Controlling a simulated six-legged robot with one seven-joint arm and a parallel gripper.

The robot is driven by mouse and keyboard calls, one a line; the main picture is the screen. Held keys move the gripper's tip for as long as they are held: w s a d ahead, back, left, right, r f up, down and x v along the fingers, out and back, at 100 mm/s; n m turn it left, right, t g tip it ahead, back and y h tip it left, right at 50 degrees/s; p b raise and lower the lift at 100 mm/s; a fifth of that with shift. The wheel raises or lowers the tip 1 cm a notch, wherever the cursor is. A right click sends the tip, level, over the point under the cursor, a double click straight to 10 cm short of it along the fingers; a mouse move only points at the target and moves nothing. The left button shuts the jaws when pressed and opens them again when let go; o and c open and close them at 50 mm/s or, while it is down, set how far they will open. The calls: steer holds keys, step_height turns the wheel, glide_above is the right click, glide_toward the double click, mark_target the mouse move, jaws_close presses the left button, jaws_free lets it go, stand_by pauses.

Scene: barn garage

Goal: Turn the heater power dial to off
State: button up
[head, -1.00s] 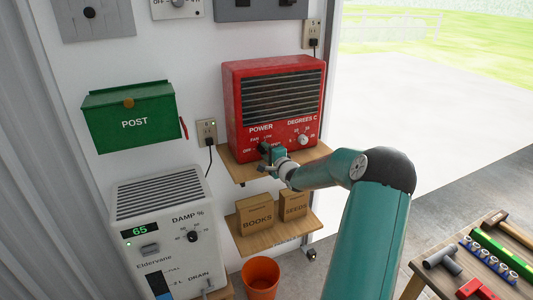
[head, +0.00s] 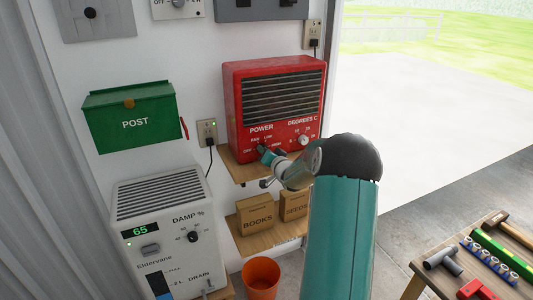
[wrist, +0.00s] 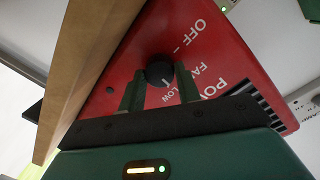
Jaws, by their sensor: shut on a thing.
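The red heater (head: 270,100) stands on a wooden shelf (head: 243,170) against the wall. Its power dial has OFF, FAN, LOW and HIGH around it, under the word POWER. In the wrist view the black power dial (wrist: 159,70) sits between the two green fingers of my gripper (wrist: 161,84), which is shut on it. A pale mark shows on the dial's lower side, but I cannot tell exactly which setting it points to. In the head view my gripper (head: 267,154) is at the heater's lower left and hides most of the dial.
The white degrees dial (head: 303,139) is right of the power dial. In the wrist view the shelf edge (wrist: 85,65) runs close beside my gripper. Cardboard boxes (head: 257,220) stand on a lower shelf. A dehumidifier (head: 165,235) is at left, a tool table (head: 440,285) at right.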

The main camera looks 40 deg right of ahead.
steer(key=n, duration=0.4)
steer(key=shift+a+h, duration=0.1)
steer(key=shift+h, duration=0.2)
steer(key=n, duration=0.4)
steer(key=shift+h, duration=0.3)
steer(key=n, duration=0.4)
steer(key=shift+a+f+n+h, duration=0.1)
steer(key=shift+f+n+h, duration=0.05)
steer(key=shift+n+h, duration=0.2)
steer(key=n, duration=0.4)
steer(key=shift+n, duration=0.35)
steer(key=o, duration=1)
steer(key=shift+s, duration=0.1)
steer(key=v, duration=1.3)
steer(key=shift+s+a+f, duration=0.1)
steer(key=shift+s+f, duration=0.1)
steer(key=shift+f, duration=0.15)
